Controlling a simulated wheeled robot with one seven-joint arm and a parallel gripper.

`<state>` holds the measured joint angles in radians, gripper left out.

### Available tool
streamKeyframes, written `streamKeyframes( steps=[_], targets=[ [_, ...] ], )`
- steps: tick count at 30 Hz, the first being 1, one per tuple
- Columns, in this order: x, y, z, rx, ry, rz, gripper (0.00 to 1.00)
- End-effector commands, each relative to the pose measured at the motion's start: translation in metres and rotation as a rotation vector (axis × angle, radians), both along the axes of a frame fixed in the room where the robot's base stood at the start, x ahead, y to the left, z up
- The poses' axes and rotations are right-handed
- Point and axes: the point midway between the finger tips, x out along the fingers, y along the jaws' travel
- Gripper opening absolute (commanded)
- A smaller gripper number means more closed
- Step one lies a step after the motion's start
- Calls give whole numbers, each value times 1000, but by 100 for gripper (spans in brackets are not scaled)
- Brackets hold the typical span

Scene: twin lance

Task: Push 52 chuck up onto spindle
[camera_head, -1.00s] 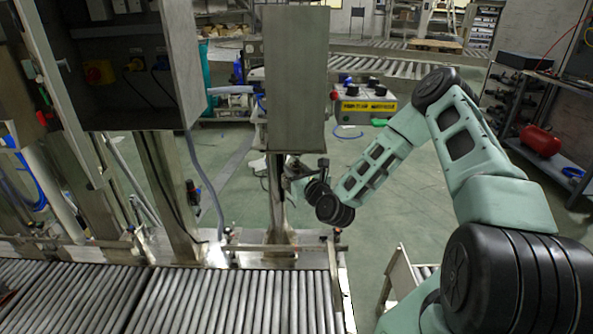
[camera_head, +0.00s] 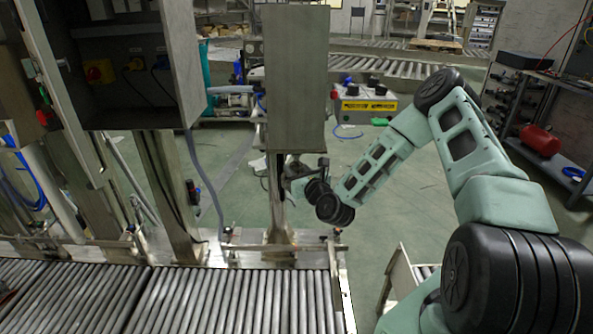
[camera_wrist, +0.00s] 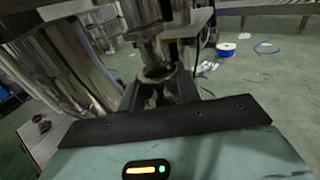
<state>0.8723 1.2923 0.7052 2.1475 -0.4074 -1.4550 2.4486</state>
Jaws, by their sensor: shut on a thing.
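In the wrist view, a metal ring-shaped chuck (camera_wrist: 158,74) sits between the dark fingers of my gripper (camera_wrist: 158,92), which is shut on it. A shiny metal spindle (camera_wrist: 151,48) comes down from above, and its lower end meets or enters the chuck's opening; I cannot tell how far it is seated. In the head view, my gripper (camera_head: 294,172) is just below the tall grey box on the post. The chuck and spindle cannot be made out there. The number on the chuck is not readable.
The grey box (camera_head: 295,80) hangs right above my gripper, and its post (camera_head: 277,205) stands close on the left. A roller conveyor (camera_head: 230,300) runs along the front. Green floor (camera_head: 400,215) is open behind and right of the post.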

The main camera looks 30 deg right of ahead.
Motion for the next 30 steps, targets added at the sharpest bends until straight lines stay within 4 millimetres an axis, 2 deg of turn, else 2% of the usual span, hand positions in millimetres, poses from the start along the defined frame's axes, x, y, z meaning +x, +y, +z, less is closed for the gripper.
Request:
streamKeyframes(
  steps=[30],
  targets=[
    [0, 0, 12, 0, -3, 0, 0]
  ],
)
